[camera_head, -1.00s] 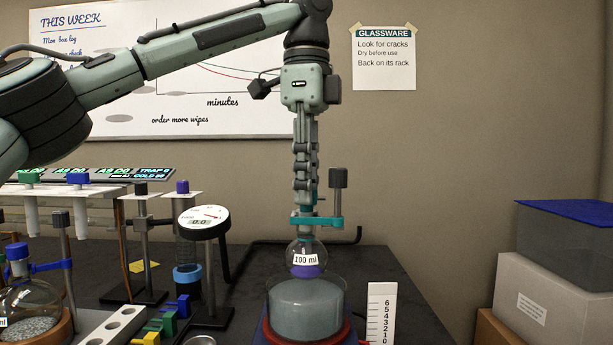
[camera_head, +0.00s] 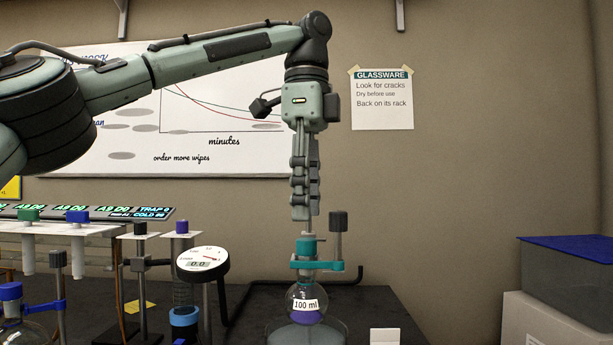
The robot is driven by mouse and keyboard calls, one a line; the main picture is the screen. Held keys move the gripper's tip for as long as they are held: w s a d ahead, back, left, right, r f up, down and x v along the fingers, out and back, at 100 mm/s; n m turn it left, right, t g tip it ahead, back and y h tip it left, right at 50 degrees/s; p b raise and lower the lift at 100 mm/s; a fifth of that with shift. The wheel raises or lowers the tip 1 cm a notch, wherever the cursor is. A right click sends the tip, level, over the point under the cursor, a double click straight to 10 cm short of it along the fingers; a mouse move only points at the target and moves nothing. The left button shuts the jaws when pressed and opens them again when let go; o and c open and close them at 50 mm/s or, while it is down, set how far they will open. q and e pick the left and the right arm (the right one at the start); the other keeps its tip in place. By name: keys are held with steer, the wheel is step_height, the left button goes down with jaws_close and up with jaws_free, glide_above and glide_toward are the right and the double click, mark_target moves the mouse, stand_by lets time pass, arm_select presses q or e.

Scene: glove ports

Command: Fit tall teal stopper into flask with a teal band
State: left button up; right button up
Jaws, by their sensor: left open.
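The flask (camera_head: 306,291) is round, labelled 100 ml, with purple liquid in its lower part. It stands upright, its neck in a teal clamp (camera_head: 330,265); I cannot clearly tell a teal band from this clamp. The tall teal stopper (camera_head: 306,247) stands upright at the flask's mouth, just above the clamp. How deep it sits is hidden by the clamp. My left gripper (camera_head: 305,217) points straight down above the stopper, open and empty, with a small gap between its fingertips and the stopper's top. My right gripper is not in view.
A grey clamp post (camera_head: 338,222) rises close to the right of the stopper. A round gauge (camera_head: 202,261) and a rack of stoppered tubes (camera_head: 75,229) stand at left. A blue-lidded box (camera_head: 575,275) is at right. The dark bench right of the flask is mostly clear.

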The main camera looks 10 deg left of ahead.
mark_target(306, 239)
arm_select(q)
steer(key=shift+r, duration=2.35)
